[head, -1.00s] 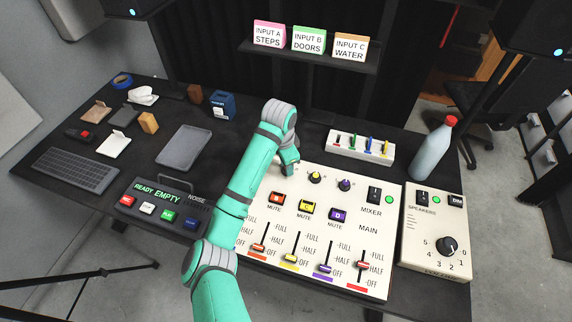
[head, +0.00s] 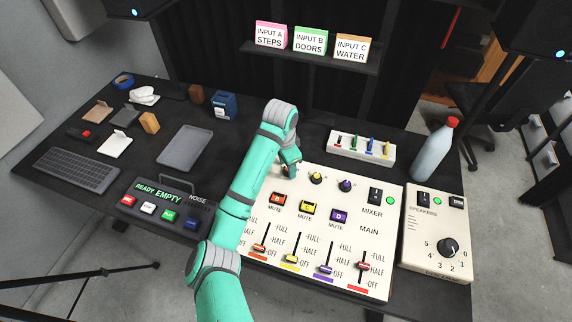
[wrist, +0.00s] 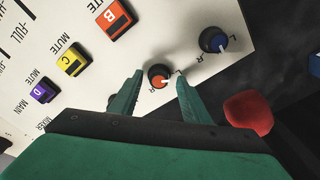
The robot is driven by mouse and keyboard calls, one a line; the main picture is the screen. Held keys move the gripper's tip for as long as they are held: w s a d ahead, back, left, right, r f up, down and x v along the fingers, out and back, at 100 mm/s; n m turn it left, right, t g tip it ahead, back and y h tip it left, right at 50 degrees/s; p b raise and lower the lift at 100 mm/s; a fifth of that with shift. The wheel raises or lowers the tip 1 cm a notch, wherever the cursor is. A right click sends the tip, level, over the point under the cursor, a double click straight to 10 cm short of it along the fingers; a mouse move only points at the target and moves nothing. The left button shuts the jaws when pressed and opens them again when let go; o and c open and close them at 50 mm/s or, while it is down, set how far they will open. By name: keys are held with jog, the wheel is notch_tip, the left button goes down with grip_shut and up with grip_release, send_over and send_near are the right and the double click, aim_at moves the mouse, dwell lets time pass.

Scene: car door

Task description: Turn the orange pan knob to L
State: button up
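The orange pan knob (wrist: 159,77) shows in the wrist view on the pale mixer panel (wrist: 200,15). Its white pointer mark faces the lower right, between the L label to its right and the R label at its lower left. My gripper (wrist: 160,84) is open, with one green finger on each side of the knob. Gaps seem to show between fingers and knob; contact is not clear. In the head view my gripper (head: 290,169) is over the panel's upper left part and hides the orange knob.
A blue knob (wrist: 213,40) is close by in the wrist view, with a blurred red object (wrist: 248,112) below it. In the head view, a yellow knob (head: 316,178) and a purple knob (head: 345,185) stand right of my gripper. Mute buttons (head: 308,207) and sliders lie nearer.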

aim_at(285, 177)
notch_tip(285, 177, up, 11)
jog(key=s, duration=0.1)
jog(key=shift+s+a+f, duration=0.15)
jog(key=shift+s+a, duration=0.2)
jog(key=shift+a, duration=0.1)
jog(key=shift+w, duration=0.1)
dwell(0.4)
